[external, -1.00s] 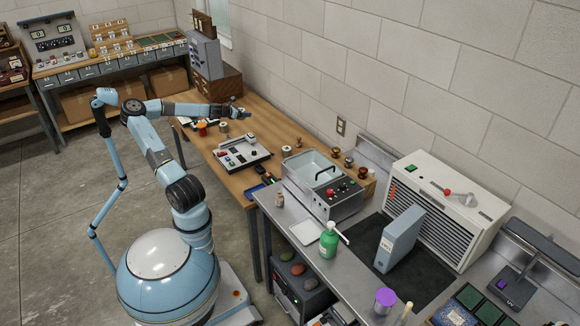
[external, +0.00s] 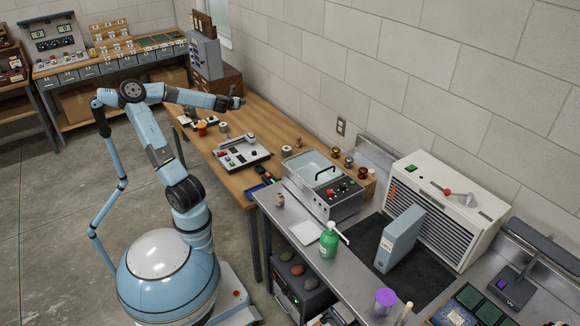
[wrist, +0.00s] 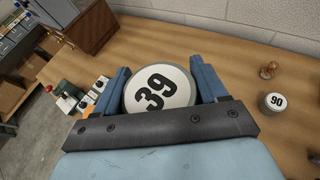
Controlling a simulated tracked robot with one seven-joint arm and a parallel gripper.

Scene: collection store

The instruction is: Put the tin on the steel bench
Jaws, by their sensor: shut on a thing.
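My gripper (external: 238,101) is up over the far part of the wooden table in the external view. In the wrist view its two blue fingers (wrist: 160,72) are shut on a round tin (wrist: 160,90) with a white lid marked 39. The tin is very small in the external view and mostly hidden by the gripper. The steel bench (external: 343,283) stands at the front right of the external view, well away from my gripper.
A tin marked 90 (wrist: 274,103) and a wooden-handled stamp (wrist: 269,70) stand on the wooden table (external: 200,148). A cabinet (external: 204,55) stands behind the gripper.

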